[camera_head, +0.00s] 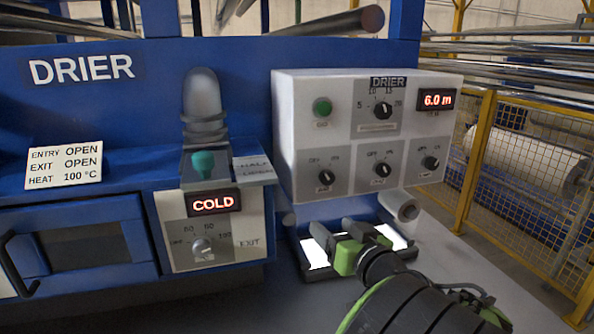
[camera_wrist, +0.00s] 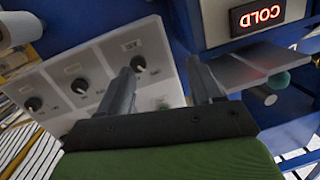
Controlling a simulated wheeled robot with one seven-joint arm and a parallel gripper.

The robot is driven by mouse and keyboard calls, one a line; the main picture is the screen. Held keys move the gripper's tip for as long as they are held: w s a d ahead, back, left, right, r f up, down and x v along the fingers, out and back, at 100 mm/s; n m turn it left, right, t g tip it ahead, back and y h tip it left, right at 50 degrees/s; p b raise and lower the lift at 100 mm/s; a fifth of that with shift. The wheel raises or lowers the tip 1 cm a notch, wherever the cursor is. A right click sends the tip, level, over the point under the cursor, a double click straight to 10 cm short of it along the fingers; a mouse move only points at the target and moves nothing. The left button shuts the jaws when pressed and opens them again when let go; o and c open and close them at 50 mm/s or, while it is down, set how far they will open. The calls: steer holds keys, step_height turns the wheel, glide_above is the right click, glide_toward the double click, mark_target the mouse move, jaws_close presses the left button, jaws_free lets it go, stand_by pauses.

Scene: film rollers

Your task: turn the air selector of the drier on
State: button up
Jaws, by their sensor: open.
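The drier's control panel (camera_head: 334,137) carries three black selector knobs in its lower row: left (camera_head: 326,177), middle (camera_head: 381,170) and right (camera_head: 430,163). My gripper (camera_head: 336,228) is open and empty, just below the panel's lower left part, apart from the knobs. In the wrist view the scene is inverted; the left-row knob (camera_wrist: 138,63) shows beside one finger of my gripper (camera_wrist: 165,82).
A green button (camera_head: 322,107), a larger dial (camera_head: 383,109) and a "6.0 m" display (camera_head: 437,98) are on the panel. Left are a COLD display (camera_head: 213,203) with a heat dial (camera_head: 202,248) and a green knob (camera_head: 203,162).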

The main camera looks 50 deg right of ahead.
mark_target(329, 181)
steer(key=s+d+r+m+h, duration=0.2)
steer(key=s+d+r, duration=0.1)
steer(key=s+d, duration=0.1)
steer(key=shift+n, duration=0.3)
steer(key=p+x, duration=0.1)
steer(key=x, duration=0.4)
steer(key=p+x, duration=0.2)
steer(key=x, duration=0.3)
steer(key=p+x, duration=0.2)
steer(key=x, duration=0.3)
steer(key=shift+w+f, duration=0.15)
steer(key=shift+w, duration=0.35)
steer(key=shift+c, duration=0.5)
steer(key=c, duration=1)
